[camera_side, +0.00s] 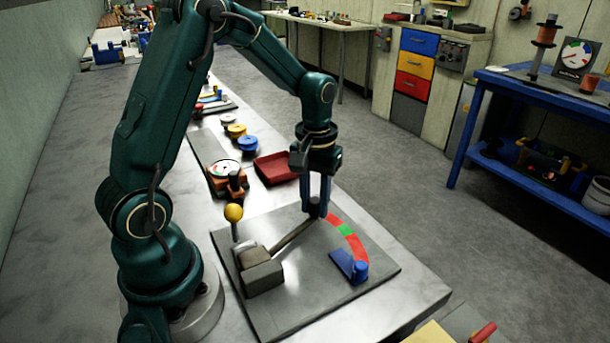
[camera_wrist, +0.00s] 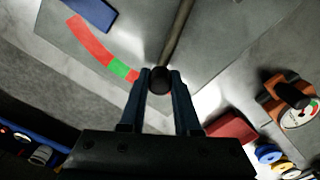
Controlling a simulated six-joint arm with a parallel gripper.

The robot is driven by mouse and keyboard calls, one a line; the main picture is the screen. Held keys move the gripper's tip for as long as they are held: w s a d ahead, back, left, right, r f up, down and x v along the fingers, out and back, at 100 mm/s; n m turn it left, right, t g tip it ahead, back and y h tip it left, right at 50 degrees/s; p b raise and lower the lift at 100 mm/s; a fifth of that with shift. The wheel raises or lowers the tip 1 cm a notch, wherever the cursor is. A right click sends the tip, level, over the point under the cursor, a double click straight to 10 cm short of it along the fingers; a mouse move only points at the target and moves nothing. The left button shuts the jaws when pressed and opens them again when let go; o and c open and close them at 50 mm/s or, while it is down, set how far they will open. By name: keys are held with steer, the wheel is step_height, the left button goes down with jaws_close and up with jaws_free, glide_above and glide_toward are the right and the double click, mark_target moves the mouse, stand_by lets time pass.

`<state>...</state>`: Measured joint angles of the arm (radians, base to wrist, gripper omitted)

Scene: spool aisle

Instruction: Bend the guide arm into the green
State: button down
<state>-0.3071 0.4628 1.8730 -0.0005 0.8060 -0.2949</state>
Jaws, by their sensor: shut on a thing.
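The guide arm (camera_side: 292,234) is a thin dark rod running from a grey block (camera_side: 260,271) on a grey plate (camera_side: 290,307). Its dark round end sits between the fingers of my gripper (camera_side: 319,207), which is shut on it. The wrist view shows the rod (camera_wrist: 178,35) and its end (camera_wrist: 161,80) between the two blue fingers. A curved scale has red parts (camera_side: 357,248) with a green part (camera_side: 346,231) between them. The guide arm's end is beside the red part at the far end of the scale, short of the green. A blue block (camera_side: 349,266) stands at the scale's near end.
A yellow-knobbed lever (camera_side: 234,213) stands at the plate's left. Behind the plate are a red tray (camera_side: 276,167), a dial gauge (camera_side: 224,169) and blue and yellow spools (camera_side: 244,143).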

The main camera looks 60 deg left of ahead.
mark_target(331, 236)
steer(key=d+m, duration=0.2)
steer(key=w+d+m, duration=0.1)
steer(key=d+m, duration=0.1)
steer(key=shift+d, duration=0.3)
steer(key=c, duration=0.6)
jaws_free()
steer(key=shift+r, duration=0.1)
steer(key=shift+r, duration=2.5)
